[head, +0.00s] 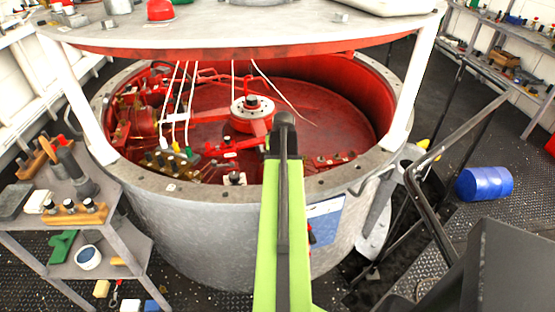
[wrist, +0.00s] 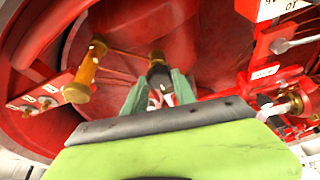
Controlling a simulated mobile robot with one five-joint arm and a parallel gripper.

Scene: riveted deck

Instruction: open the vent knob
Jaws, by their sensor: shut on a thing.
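In the wrist view my gripper (wrist: 158,90) has its two grey-green fingers closed around a small dark knob (wrist: 157,72) with a brass-coloured end. I take this to be the vent knob; no label on it is readable. The fingers partly hide it, and its turned position cannot be told. In the head view my green arm reaches over the rim of the large round tank (head: 190,235), and the arm hides the fingers and the knob.
A brass fitting (wrist: 83,78) on a red labelled bracket stands left of my fingers; red brackets and another brass fitting (wrist: 295,103) are to the right. A white-legged table (head: 230,32) spans the tank. A shelf (head: 130,250) stands left, a dark railing (head: 450,140) right.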

